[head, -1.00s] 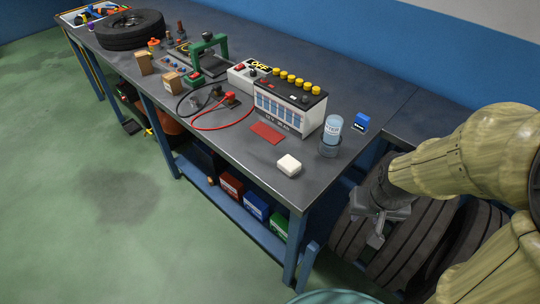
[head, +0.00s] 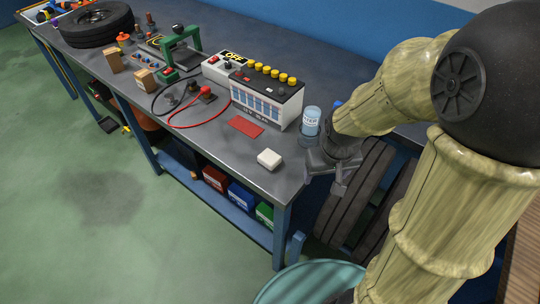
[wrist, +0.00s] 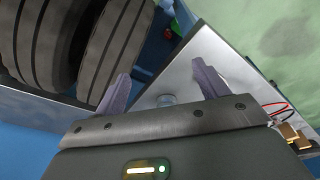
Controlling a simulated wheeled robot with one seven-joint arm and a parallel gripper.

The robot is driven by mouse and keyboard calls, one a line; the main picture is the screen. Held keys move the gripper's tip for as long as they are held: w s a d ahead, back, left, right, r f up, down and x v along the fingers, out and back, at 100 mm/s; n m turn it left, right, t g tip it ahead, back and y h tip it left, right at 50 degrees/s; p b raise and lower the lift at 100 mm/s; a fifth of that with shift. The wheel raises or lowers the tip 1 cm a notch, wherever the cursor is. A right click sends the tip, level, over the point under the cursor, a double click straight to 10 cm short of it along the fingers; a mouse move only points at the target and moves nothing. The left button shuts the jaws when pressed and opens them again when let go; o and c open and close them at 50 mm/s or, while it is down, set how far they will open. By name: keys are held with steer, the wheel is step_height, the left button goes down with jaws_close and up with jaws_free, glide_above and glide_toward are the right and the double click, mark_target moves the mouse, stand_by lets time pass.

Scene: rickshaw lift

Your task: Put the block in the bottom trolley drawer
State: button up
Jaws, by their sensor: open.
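A white block (head: 269,159) lies flat near the front right corner of the grey workbench (head: 225,160). My gripper (head: 328,181) is open and empty, just right of the block, by the bench's right end and in front of the water bottle. In the wrist view my two fingers (wrist: 163,85) stand apart, with the bench surface between and beyond them. I see no trolley drawer in these frames.
The water bottle (head: 311,122) and a battery (head: 266,96) stand behind the block. A red card (head: 246,126) lies left of it. Tyres (head: 352,205) stand below my gripper. Red, blue and green boxes (head: 241,197) sit on the lower shelf. Green floor is open at left.

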steer(key=w+a+r+n+g+p, duration=0.1)
steer(key=w+a+r+n+p, duration=0.3)
steer(key=w+a+p, duration=0.3)
steer(key=n+g+p, duration=0.1)
steer(key=n+p, duration=0.3)
steer(key=p, duration=0.1)
glide_above(268, 155)
steer(key=shift+a+r, duration=0.1)
steer(key=shift+r, duration=0.35)
steer(key=shift+f, duration=0.1)
step_height(268, 155, down, 12)
steer(key=p, duration=0.3)
